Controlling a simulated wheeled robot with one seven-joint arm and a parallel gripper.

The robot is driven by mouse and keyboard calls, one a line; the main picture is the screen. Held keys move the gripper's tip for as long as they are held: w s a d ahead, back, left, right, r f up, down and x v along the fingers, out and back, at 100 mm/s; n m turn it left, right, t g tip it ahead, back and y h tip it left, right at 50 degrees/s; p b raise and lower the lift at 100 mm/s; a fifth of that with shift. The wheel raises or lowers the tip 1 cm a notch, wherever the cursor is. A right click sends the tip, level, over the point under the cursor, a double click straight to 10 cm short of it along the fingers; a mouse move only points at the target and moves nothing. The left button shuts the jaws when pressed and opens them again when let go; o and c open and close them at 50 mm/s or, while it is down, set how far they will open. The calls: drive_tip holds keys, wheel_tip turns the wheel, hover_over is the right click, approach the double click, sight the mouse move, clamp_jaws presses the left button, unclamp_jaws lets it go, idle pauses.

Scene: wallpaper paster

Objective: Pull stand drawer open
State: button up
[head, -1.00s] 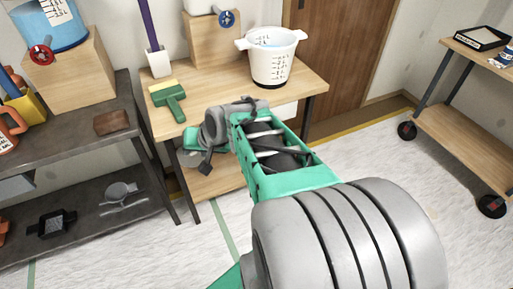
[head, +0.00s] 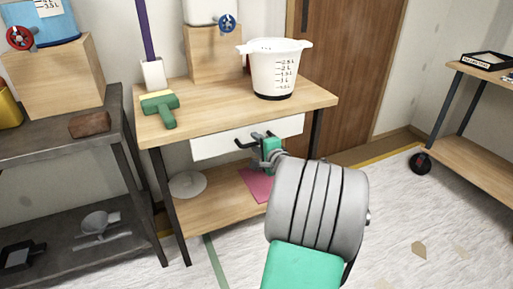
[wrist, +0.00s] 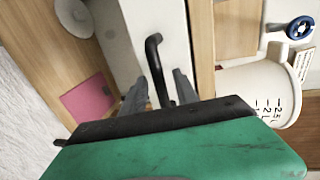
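The stand (head: 215,115) is a wooden table with dark legs. Its white drawer (head: 215,145) sits under the top and looks shut, its front close beneath the table edge. A black bar handle (head: 243,144) sticks out from the drawer front. My gripper (head: 262,146) is at the handle, partly hidden by its own body. In the wrist view, my gripper (wrist: 158,95) has its two grey fingers apart, with the black handle (wrist: 155,65) running between them. A gap shows beside the handle, so the fingers do not look closed on it. The white drawer front (wrist: 125,50) lies just beyond.
On the stand are a white measuring bucket (head: 273,75), a green brush (head: 160,108) and a wooden box (head: 215,50). The lower shelf holds a grey disc (head: 187,184) and a pink sheet (head: 256,184). A dark shelf unit (head: 60,165) stands left. Floor in front is open.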

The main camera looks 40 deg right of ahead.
drive_tip(key=shift+w, duration=0.2)
clamp_jaws()
idle(1.3)
